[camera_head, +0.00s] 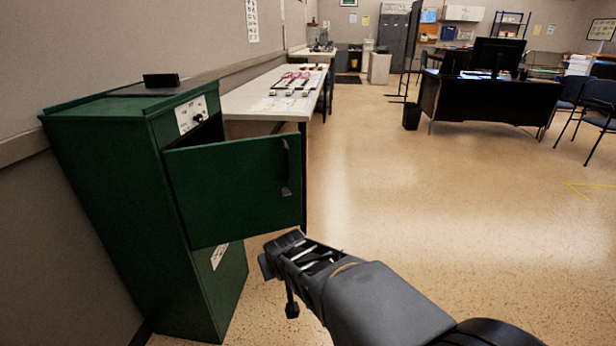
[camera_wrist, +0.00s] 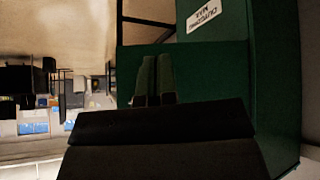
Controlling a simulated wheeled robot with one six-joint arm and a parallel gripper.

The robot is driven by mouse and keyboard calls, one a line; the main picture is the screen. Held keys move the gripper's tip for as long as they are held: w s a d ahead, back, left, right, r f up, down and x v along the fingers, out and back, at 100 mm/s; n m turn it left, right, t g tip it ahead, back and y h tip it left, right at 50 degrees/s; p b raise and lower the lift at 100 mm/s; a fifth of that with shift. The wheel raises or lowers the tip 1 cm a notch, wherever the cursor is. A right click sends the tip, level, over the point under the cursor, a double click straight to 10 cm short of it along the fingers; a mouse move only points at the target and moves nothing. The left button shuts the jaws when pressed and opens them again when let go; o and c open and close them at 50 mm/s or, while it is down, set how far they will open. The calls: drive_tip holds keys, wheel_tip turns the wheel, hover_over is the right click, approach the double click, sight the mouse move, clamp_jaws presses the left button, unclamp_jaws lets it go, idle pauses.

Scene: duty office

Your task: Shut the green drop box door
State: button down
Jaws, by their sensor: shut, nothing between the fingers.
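The green drop box (camera_head: 105,200) stands against the wall at the left in the head view. Its green door (camera_head: 235,185) is swung wide open toward the right, with a black handle (camera_head: 285,168) near its free edge. My gripper (camera_head: 282,250) is shut and empty, just below and in front of the door's lower free corner. In the wrist view the shut fingers (camera_wrist: 152,80) overlap the green door (camera_wrist: 210,65) in the picture; I cannot tell whether they touch it. The green box's side (camera_wrist: 275,80) shows at the right there.
A long white table (camera_head: 260,100) with small items stands behind the box along the wall. A dark desk (camera_head: 485,100) with monitors and blue chairs (camera_head: 598,100) stand at the far right. The floor (camera_head: 430,200) to the right of the door is clear.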

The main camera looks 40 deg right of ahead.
drive_tip(key=w+d+r+m+t+h, duration=0.1)
drive_tip(key=w+d+r+t, duration=0.15)
drive_tip(key=d, duration=0.25)
drive_tip(key=w+d+r+t+h, duration=0.1)
drive_tip(key=w+d+t+h, duration=0.15)
drive_tip(key=d, duration=0.25)
drive_tip(key=t+p, duration=0.1)
drive_tip(key=t, duration=0.4)
approach(300, 177)
drive_tip(key=shift+y, duration=0.35)
drive_tip(key=b+x, duration=0.1)
drive_tip(key=x, duration=0.2)
drive_tip(key=b+x, duration=0.1)
drive_tip(key=x, duration=0.1)
drive_tip(key=shift+w+d+f, duration=0.1)
drive_tip(key=shift+w+d, duration=0.2)
drive_tip(key=shift+d, duration=0.05)
drive_tip(key=shift+b+x, duration=0.35)
drive_tip(key=shift+x, duration=0.55)
drive_tip(key=shift+w, duration=0.15)
